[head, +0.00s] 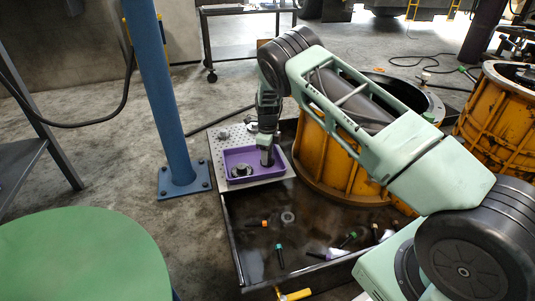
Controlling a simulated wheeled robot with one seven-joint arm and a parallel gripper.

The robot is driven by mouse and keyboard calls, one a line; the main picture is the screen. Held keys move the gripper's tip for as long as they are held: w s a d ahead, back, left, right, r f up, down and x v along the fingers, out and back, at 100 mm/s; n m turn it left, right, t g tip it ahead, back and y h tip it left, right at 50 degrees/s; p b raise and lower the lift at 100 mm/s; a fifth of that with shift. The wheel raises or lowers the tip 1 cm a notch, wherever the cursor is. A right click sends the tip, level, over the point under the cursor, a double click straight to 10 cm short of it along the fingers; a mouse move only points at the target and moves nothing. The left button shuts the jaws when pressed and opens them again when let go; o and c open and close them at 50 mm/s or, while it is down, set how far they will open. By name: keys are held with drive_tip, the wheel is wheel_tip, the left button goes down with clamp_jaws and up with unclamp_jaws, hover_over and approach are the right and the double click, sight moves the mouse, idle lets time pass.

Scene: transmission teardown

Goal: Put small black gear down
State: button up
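A purple tray (232,154) sits on a perforated light metal plate (222,138) at the corner of the dark basin. A small dark round part with a pale top (241,170) lies in the front left of the tray; I cannot tell whether it is the small black gear. My gripper (267,159) points straight down at the right side of the tray, to the right of that part and apart from it. The fingers are small and dark here, so I cannot tell whether they are open or hold a gear.
A large yellow housing (322,155) stands right behind my arm, with another (496,115) farther right. Several small tools and bolts (280,252) lie in the dark basin (300,230). A blue post (160,95) stands left of the tray. A green round surface (85,255) is front left.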

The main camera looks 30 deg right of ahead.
wheel_tip(320, 180, up, 12)
drive_tip(key=p, duration=0.6)
drive_tip(key=s+a+r+n+y, duration=0.1)
drive_tip(key=s+a+r+n, duration=0.75)
drive_tip(key=s+a, duration=0.2)
drive_tip(key=s+a+r+n+y, duration=0.1)
drive_tip(key=s+a+r+n, duration=0.75)
drive_tip(key=a, duration=0.35)
drive_tip(key=s+r+n, duration=0.2)
drive_tip(key=s+n, duration=0.7)
drive_tip(key=s, duration=0.4)
drive_tip(key=s+a+r+n+h, duration=0.1)
drive_tip(key=s+n, duration=0.8)
drive_tip(key=s, duration=0.4)
drive_tip(key=shift+a+r, duration=0.15)
drive_tip(key=shift+r, duration=0.25)
drive_tip(key=shift+s, duration=0.15)
